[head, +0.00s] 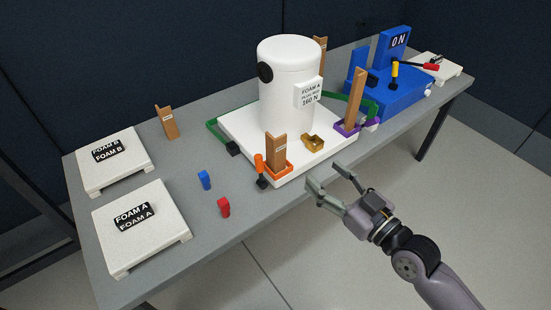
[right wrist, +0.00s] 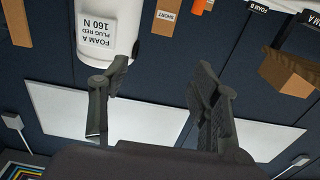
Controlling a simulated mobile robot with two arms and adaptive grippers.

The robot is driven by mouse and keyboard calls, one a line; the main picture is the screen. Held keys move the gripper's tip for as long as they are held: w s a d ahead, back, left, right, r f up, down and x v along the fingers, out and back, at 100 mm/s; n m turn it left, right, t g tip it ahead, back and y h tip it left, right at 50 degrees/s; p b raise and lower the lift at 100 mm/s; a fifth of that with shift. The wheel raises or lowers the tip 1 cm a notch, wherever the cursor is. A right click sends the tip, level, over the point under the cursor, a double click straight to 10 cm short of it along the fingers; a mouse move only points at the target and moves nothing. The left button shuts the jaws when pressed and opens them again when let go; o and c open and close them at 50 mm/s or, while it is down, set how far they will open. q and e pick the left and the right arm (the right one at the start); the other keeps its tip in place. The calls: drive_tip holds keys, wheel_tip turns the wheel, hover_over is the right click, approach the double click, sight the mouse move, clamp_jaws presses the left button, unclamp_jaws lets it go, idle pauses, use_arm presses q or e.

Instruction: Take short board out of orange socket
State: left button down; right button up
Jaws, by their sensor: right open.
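The short board (head: 277,148) is brown with a white label and stands upright in the orange socket (head: 284,171) at the front corner of the white base. It also shows upside down in the right wrist view, labelled SHORT (right wrist: 168,18). My right gripper (head: 331,182) is open and empty, in front of the base and to the right of the short board, apart from it. Its spread fingers also show in the right wrist view (right wrist: 155,95). My left gripper is not in view.
A white tank (head: 287,95) stands on the white base (head: 315,162). An orange-handled clamp (head: 259,164) stands beside the orange socket. A taller board (head: 355,98) stands in the purple socket (head: 347,128).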

sight(281, 138)
drive_tip(key=x, duration=1.5)
drive_tip(key=shift+w+a+f, duration=0.25)
drive_tip(key=shift+a+f, duration=0.1)
drive_tip(key=shift+w+a, duration=0.3)
drive_tip(key=shift+w, duration=0.15)
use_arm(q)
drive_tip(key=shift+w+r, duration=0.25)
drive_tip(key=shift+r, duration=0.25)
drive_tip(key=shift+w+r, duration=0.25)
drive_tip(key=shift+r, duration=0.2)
use_arm(e)
drive_tip(key=shift+c, duration=0.4)
drive_tip(key=shift+c, duration=1.4)
drive_tip(key=c, duration=0.8)
drive_tip(key=shift+c, duration=0.3)
drive_tip(key=shift+r, duration=0.1)
